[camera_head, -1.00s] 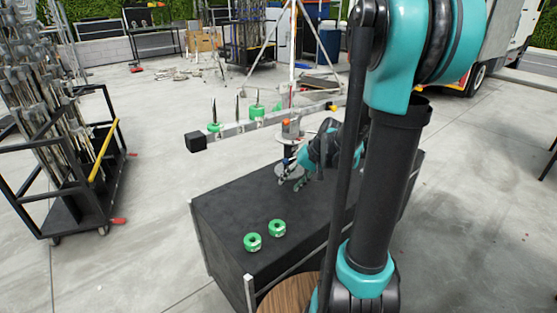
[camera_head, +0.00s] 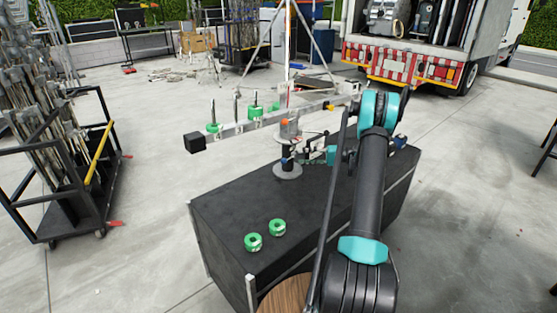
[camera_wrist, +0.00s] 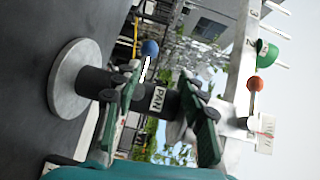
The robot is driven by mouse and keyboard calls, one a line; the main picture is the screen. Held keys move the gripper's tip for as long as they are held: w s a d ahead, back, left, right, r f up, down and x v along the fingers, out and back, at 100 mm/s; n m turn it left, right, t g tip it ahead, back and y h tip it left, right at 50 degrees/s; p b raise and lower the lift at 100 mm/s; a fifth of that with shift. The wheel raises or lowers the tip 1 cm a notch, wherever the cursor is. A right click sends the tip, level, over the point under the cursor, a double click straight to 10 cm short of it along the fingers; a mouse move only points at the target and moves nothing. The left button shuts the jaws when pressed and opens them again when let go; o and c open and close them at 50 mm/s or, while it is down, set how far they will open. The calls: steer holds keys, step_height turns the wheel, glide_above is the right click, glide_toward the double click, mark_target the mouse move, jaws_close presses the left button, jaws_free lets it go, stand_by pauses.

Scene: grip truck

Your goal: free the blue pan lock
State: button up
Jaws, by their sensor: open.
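The pan head stands upright on a round grey base (camera_head: 288,171) on a black case. In the wrist view, turned sideways, its black post carries a white PAN label (camera_wrist: 157,98). A blue ball knob (camera_wrist: 150,47) shows close to the post, just beyond my fingertips. An orange ball (camera_wrist: 255,83) sits further along, near the beam. My gripper (camera_wrist: 162,80) is open and empty; its fingers appear either side of the label. I cannot tell whether they touch anything. In the head view my gripper (camera_head: 309,147) is right of the post, reaching toward it.
A long grey beam (camera_head: 232,130) with green rolls on spikes spans above the case. A rod cart (camera_head: 70,190) stands left. A truck (camera_head: 420,62) is behind.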

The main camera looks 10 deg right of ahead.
steer(key=d+f+y, duration=0.1)
steer(key=d+f, duration=0.1)
steer(key=d+f+n+y, duration=0.1)
steer(key=d+f, duration=0.1)
steer(key=d, duration=0.1)
steer(key=shift+d+f+y, duration=0.2)
steer(key=shift+f+y, duration=0.05)
steer(key=shift+y, duration=0.05)
steer(key=x, duration=1.7)
steer(key=shift+a, duration=0.1)
steer(key=shift+c, duration=0.5)
jaws_close()
